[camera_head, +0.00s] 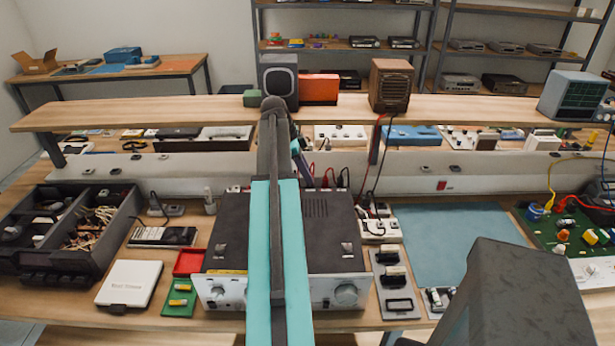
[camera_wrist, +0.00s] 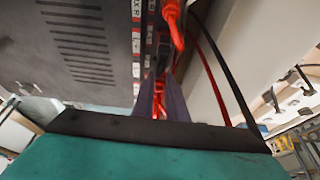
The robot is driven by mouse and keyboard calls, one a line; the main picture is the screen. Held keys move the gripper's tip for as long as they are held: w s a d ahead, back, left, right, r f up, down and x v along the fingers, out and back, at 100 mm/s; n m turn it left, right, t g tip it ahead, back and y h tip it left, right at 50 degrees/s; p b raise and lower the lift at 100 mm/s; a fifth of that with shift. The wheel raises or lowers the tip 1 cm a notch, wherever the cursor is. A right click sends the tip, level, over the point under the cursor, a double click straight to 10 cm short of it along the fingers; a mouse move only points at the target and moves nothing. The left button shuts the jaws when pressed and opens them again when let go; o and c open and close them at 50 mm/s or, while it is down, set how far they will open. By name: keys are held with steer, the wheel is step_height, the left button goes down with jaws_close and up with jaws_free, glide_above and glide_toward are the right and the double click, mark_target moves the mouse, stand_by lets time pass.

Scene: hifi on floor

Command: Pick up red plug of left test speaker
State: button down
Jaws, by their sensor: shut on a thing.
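The grey left speaker (camera_head: 283,88) stands on the raised shelf, partly covered by my arm. A black amplifier (camera_head: 330,235) sits on the bench below it. In the wrist view, the labelled rear panel (camera_wrist: 137,50) of the amplifier is on the left. My gripper (camera_wrist: 160,100) is beside this panel, its two dark fingers shut on a red plug (camera_wrist: 160,110) that shows between them. I cannot tell whether the plug is still in its socket. Another red plug with cable (camera_wrist: 173,25) is just beyond the fingers.
A brown speaker (camera_head: 390,85) stands on the shelf (camera_head: 200,112), with red and black leads hanging to a white box (camera_head: 380,231). In the wrist view, a red and a black cable (camera_wrist: 225,60) run close on the right. A blue mat (camera_head: 455,245) is clear.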

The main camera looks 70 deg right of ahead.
steer(key=shift+r+b, duration=0.4)
steer(key=shift+r, duration=0.5)
steer(key=shift+a+r, duration=0.15)
steer(key=shift+r, duration=0.05)
steer(key=s+a+b, duration=0.1)
steer(key=s+a, duration=0.1)
steer(key=a, duration=0.3)
steer(key=s+a+r+b, duration=0.1)
steer(key=s+a, duration=0.1)
steer(key=a, duration=0.2)
steer(key=s+a+b, duration=0.1)
steer(key=s+a, duration=0.1)
steer(key=a, duration=0.3)
steer(key=shift+s+a+r+b, duration=0.1)
steer(key=shift+a+r+b, duration=0.2)
steer(key=shift+b, duration=0.1)
